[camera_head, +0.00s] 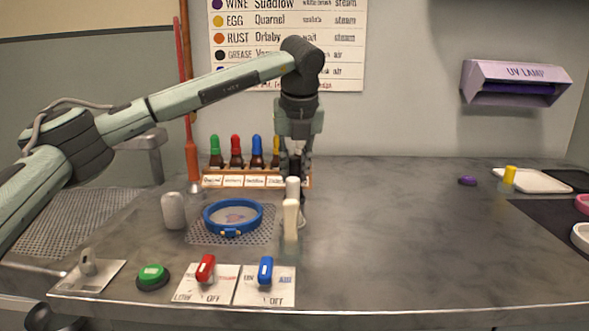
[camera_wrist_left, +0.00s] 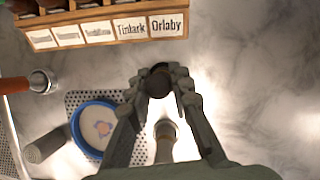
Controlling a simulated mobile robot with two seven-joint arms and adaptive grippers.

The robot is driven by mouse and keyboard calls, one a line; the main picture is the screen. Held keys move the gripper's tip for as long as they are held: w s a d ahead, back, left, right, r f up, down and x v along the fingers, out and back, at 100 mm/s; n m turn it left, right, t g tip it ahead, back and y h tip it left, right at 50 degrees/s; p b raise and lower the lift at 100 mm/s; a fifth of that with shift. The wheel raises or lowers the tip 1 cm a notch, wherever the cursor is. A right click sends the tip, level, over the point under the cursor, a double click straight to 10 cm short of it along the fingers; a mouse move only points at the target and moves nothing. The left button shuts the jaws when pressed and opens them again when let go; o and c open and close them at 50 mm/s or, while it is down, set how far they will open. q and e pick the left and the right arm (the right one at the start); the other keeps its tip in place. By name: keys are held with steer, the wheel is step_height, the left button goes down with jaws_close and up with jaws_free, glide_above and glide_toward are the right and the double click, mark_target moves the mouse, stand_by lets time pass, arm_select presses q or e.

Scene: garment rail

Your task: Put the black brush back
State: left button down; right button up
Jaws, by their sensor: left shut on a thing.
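My left gripper (camera_head: 297,168) points down above the counter, behind and right of the blue hoop. It is shut on the black brush (camera_wrist_left: 158,84), whose dark round end shows between the fingertips in the left wrist view. The gripper (camera_wrist_left: 160,80) hides much of it. Two pale upright pieces (camera_head: 290,220) show just below and in front of the gripper in the head view. I cannot tell whether the brush touches them or the counter. My right gripper is not in view.
The blue hoop (camera_head: 233,217) lies on a perforated plate. A rack (camera_head: 255,181) of several colour-topped bottles stands behind it. A grey cylinder (camera_head: 173,210) stands left. A green button (camera_head: 152,277) and red and blue switches line the front. The counter's right middle is clear.

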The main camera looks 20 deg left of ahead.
arm_select(q)
steer(key=shift+f, duration=0.1)
steer(key=c, duration=1.3)
jaws_free()
steer(key=shift+o, duration=0.5)
steer(key=shift+o, duration=1.1)
steer(key=shift+r+p, duration=2.2)
steer(key=shift+r, duration=1.6)
